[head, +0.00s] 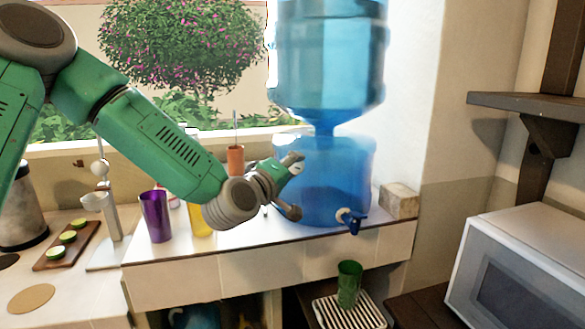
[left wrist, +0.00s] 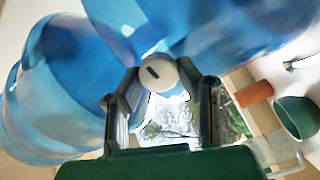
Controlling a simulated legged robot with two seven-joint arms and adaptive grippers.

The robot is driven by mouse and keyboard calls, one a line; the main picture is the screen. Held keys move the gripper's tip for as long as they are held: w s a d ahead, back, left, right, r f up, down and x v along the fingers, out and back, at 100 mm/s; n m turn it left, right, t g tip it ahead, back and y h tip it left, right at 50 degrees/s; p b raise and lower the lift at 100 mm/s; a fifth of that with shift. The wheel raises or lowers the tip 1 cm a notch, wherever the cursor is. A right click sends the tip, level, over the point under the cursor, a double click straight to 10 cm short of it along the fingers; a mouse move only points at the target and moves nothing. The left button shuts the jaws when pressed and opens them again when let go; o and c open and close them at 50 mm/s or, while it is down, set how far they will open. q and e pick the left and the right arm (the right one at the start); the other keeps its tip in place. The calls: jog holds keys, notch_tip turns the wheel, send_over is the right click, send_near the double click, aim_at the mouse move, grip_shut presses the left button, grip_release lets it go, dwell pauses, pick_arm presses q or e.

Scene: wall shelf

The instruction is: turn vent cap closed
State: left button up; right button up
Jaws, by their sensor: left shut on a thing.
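The vent cap (left wrist: 158,73) is a small round pale cap with a dark slot, seen in the left wrist view against the blue water container. My left gripper (head: 290,168) reaches in from the left against the upper left side of the blue dispenser tank (head: 335,185). In the left wrist view its two fingers (left wrist: 160,90) stand on either side of the cap and are shut on it. In the head view the fingers and hand largely hide the cap. My right gripper is in neither view.
A large blue water bottle (head: 330,55) stands upside down on the tank. A blue tap (head: 352,220) sticks out in front. A purple cup (head: 155,216) and an orange cylinder (head: 235,158) stand near my arm. A green cup (head: 348,284) is on a striped tray below.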

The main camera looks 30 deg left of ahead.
pick_arm(q)
jog(key=o, duration=1.1)
jog(key=shift+s+d+f, duration=0.15)
jog(key=shift+s+f, duration=0.05)
jog(key=shift+f, duration=0.35)
jog(key=shift+o, duration=0.2)
jog(key=shift+r, duration=0.2)
jog(key=shift+r, duration=0.1)
jog(key=s, duration=0.7)
jog(key=shift+s+d, duration=0.15)
jog(key=shift+d, duration=0.15)
